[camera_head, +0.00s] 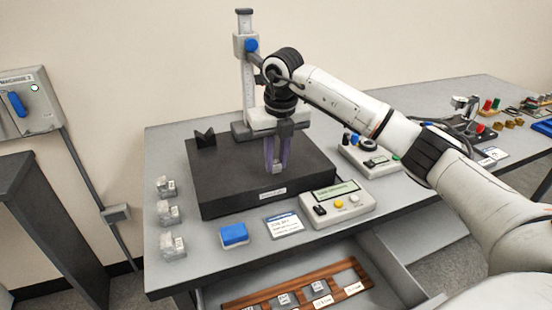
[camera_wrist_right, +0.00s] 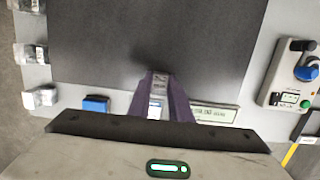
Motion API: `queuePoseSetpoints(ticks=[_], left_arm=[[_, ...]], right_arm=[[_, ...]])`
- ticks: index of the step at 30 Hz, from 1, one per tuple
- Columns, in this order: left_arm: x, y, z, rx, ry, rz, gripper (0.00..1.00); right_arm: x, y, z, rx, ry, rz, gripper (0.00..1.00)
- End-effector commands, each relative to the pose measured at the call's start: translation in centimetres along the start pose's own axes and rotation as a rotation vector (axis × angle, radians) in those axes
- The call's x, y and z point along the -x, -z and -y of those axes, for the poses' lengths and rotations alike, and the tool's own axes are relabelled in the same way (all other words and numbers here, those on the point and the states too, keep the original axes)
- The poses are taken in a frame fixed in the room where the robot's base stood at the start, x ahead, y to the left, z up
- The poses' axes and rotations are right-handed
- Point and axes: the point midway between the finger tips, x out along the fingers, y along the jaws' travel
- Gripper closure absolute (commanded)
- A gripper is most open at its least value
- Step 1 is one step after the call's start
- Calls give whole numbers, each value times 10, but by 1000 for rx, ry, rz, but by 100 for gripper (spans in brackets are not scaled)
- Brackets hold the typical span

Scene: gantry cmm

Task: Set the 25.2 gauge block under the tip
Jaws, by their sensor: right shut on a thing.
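My right gripper (camera_head: 277,160) points down over the black plate (camera_head: 225,197), in front of the measuring stand (camera_head: 248,85). Its purple fingers are shut on a small grey gauge block (camera_head: 277,169), held low at or just above the plate; I cannot tell if it touches. In the right wrist view the block (camera_wrist_right: 159,79) sits between the fingertips (camera_wrist_right: 158,88). Its marking is too small to read. The stand's tip is hidden behind my gripper and wrist. My left gripper is not in view.
Several labelled blocks stand along the table's left edge, such as this one (camera_head: 168,212). A blue pad (camera_head: 234,235), a card (camera_head: 284,225) and a display box (camera_head: 338,203) lie in front of the plate. An open drawer holds a wooden rack (camera_head: 352,283). A black V-shaped piece (camera_head: 204,138) stands on the plate.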

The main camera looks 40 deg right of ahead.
Motion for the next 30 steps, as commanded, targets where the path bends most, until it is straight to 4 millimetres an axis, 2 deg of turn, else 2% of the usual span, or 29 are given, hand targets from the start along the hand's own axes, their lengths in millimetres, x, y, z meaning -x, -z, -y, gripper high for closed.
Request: queuePoseSetpoints(ticks=[30], left_arm=[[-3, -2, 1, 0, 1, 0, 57]], right_arm=[[-10, 2, 0, -1, 0, 0, 100]])
